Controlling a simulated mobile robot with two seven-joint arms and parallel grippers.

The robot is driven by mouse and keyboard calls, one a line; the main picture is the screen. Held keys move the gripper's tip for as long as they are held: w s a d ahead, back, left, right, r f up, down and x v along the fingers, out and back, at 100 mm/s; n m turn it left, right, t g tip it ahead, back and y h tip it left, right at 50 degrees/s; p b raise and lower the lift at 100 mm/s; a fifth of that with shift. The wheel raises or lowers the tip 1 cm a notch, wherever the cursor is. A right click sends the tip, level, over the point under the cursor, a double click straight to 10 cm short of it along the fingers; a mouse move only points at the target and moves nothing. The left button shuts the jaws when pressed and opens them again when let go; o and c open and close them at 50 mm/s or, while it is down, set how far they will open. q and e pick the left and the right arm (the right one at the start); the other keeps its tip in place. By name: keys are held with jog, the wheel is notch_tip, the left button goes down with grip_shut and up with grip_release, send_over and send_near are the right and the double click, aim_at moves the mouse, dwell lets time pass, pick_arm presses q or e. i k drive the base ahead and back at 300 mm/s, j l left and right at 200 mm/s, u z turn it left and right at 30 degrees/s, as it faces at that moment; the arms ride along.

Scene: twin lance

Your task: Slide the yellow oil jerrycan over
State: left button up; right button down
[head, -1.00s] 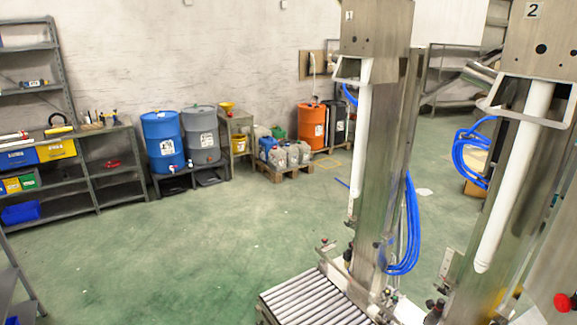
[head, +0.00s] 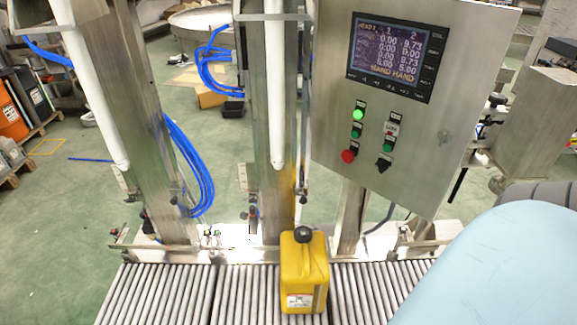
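The yellow oil jerrycan (head: 304,270) stands upright on the roller conveyor (head: 175,290), in front of the second filling column. It has a black cap on top and a white label low on its front. The white lance tube (head: 275,90) hangs behind it and a little to its left in the picture. Neither of my grippers shows in the head view. A pale blue rounded shape, likely part of my own arm, fills the lower right corner and hides the right end of the conveyor.
A steel control panel (head: 408,110) with a lit screen and buttons hangs above the conveyor on the right. Another white lance tube (head: 95,100) hangs on the left. Blue hoses (head: 195,165) loop beside the columns. The rollers left of the jerrycan are clear.

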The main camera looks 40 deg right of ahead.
aim_at(305, 273)
jog(key=i+j+z, duration=0.15)
jog(key=z, duration=0.15)
jog(key=i+j+z, duration=0.1)
jog(key=j+z, duration=0.8)
jog(key=j, duration=0.25)
jog(key=j+z, duration=0.35)
jog(key=j, duration=0.25)
jog(key=j+z, duration=0.15)
jog(key=j, duration=0.6)
